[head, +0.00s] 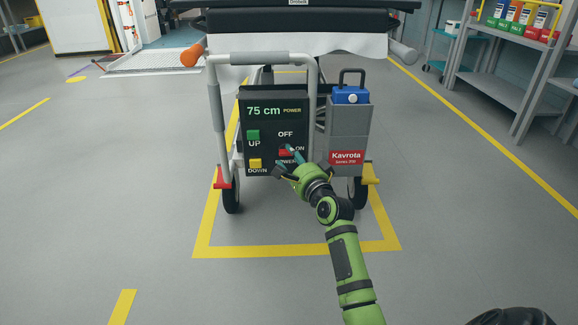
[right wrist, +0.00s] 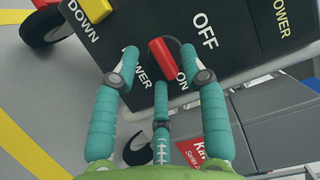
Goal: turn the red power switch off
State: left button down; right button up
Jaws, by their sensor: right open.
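The black control panel (head: 271,136) faces me on the front of a wheeled cart. Its red power switch (head: 287,153) sits at the lower right of the panel, beside the ON label and below OFF; the lever appears to be on the ON side. In the right wrist view the red switch (right wrist: 163,59) shows as a blocky lever between my fingertips. My right gripper (head: 284,161) is open, its teal fingers close around the switch; I cannot tell if they touch it. The fingers partly cover the switch in the head view. My left gripper is not in view.
A green UP button (head: 253,135) and a yellow DOWN button (head: 255,163) are left of the switch. A grey Kavrota unit (head: 348,125) stands right of the panel. The cart's pale handle frame (head: 216,115) rises around the panel.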

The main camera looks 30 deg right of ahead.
jog(key=shift+w, duration=0.5)
grip_shut()
jog(key=shift+r, duration=0.1)
